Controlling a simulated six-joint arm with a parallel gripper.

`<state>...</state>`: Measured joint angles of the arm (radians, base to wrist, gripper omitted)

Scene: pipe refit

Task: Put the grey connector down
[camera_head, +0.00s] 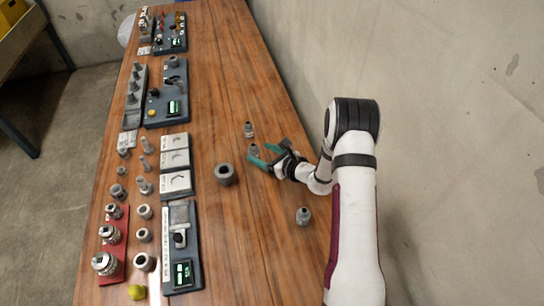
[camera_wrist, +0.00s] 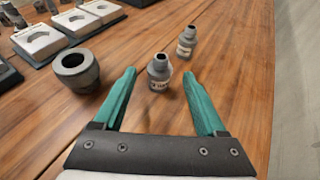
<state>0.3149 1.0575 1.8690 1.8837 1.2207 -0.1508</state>
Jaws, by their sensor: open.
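A small grey connector (camera_wrist: 159,72) with a pale label band stands upright on the wooden bench (camera_head: 235,90). In the head view it (camera_head: 253,151) is at the tips of my gripper (camera_head: 262,155). In the wrist view my gripper (camera_wrist: 159,76) has its two green fingers spread, with the connector between and just beyond the tips and a gap on each side. A second, similar grey connector (camera_wrist: 187,41) stands upright a little farther off, also in the head view (camera_head: 248,129). I cannot tell which one the task names.
A wide dark grey ring-shaped fitting (camera_head: 224,174) stands left of my gripper. Another grey connector (camera_head: 303,216) stands near the bench's right edge. Fittings, a red tray (camera_head: 114,243) and device panels (camera_head: 181,245) fill the left side. The far right of the bench is clear.

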